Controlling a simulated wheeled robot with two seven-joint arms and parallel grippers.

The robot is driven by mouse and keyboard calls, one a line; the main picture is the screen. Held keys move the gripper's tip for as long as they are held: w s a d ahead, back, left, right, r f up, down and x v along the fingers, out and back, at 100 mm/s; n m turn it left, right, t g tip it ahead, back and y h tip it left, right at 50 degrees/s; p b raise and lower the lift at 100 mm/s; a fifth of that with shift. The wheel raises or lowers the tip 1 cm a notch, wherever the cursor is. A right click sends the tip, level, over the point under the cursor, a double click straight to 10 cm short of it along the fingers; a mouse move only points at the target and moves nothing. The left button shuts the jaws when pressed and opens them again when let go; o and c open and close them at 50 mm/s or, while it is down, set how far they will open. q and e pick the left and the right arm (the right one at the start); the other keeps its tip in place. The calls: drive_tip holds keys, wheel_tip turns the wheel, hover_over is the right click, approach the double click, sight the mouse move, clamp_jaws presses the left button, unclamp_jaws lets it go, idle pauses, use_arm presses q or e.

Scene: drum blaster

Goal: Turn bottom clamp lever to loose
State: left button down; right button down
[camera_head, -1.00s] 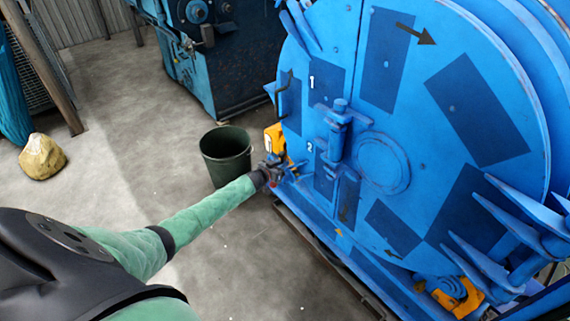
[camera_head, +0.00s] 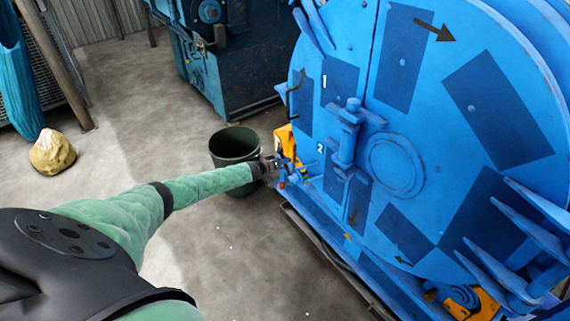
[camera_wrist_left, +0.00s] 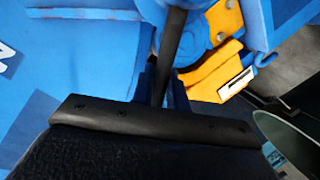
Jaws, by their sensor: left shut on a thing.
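The blue drum blaster (camera_head: 395,160) fills the right half of the head view. My left gripper (camera_head: 278,168) is at the lower left edge of its round door, below the number 2. In the left wrist view, a dark rod-like clamp lever (camera_wrist_left: 172,55) rises from behind the black gripper part (camera_wrist_left: 150,121). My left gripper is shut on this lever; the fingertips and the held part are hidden. A yellow-orange bracket (camera_head: 286,142) sits just above the gripper, and it also shows in the wrist view (camera_wrist_left: 212,72). My right gripper is not in view.
A dark green bucket (camera_head: 234,146) stands on the floor just behind my left forearm. Another blue machine (camera_head: 232,65) stands at the back. The concrete floor between is mostly clear.

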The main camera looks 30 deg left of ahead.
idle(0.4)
use_arm(q)
drive_tip(key=c, duration=1.4)
unclamp_jaws()
drive_tip(key=shift+c, duration=0.2)
drive_tip(key=v, duration=0.7)
drive_tip(key=shift+s, duration=0.4)
drive_tip(key=shift+a, duration=0.1)
